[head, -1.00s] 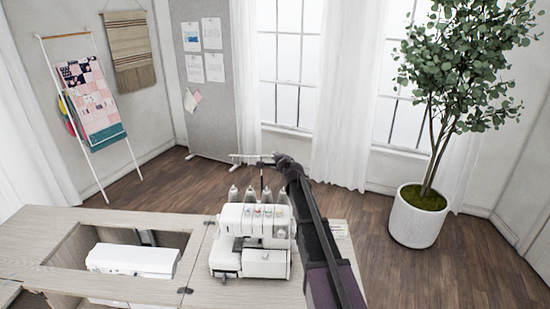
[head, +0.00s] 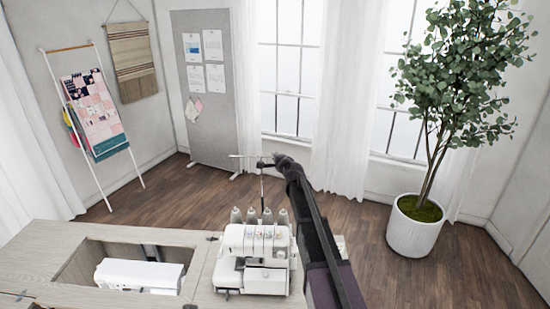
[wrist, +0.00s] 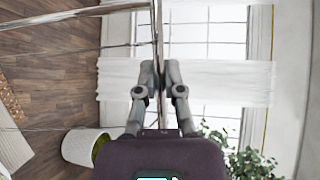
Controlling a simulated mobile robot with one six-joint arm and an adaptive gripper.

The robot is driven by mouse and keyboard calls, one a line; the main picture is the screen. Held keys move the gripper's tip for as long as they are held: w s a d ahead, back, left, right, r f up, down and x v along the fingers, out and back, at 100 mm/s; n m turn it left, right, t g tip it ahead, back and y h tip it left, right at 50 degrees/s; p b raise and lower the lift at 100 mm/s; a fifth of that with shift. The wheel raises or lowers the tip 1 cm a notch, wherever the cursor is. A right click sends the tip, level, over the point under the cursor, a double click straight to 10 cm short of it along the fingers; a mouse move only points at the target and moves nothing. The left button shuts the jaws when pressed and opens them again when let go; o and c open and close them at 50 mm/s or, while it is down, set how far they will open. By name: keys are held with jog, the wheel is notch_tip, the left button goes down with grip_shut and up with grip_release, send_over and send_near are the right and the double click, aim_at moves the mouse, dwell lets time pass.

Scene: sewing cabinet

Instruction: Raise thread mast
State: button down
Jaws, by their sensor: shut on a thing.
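The white overlock machine (head: 253,261) stands on the cabinet top, with several thread cones (head: 252,217) upright behind its coloured dials. The thin thread mast (head: 262,188) rises upright behind the cones, with a horizontal bar (head: 246,156) across its top. In the wrist view, my gripper (wrist: 160,72) is shut on the thin metal bar of the mast (wrist: 159,30). The exact contact is partly hidden by the fingers. The mast's foot is hidden behind the machine.
The cabinet top (head: 38,260) has an opening on the left holding a white sewing machine (head: 140,275). A potted plant (head: 413,235) stands on the right. A grey pinboard (head: 205,130) and curtained windows are behind. The air around the mast is clear.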

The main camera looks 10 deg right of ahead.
jog(key=shift+w+r, duration=0.15)
jog(key=shift+w, duration=0.1)
jog(key=c, duration=1)
grip_release()
jog(key=shift+o, duration=1.3)
jog(key=shift+s+r, duration=0.15)
jog(key=shift+s, duration=0.15)
jog(key=shift+w, duration=0.1)
jog(key=shift+f, duration=0.25)
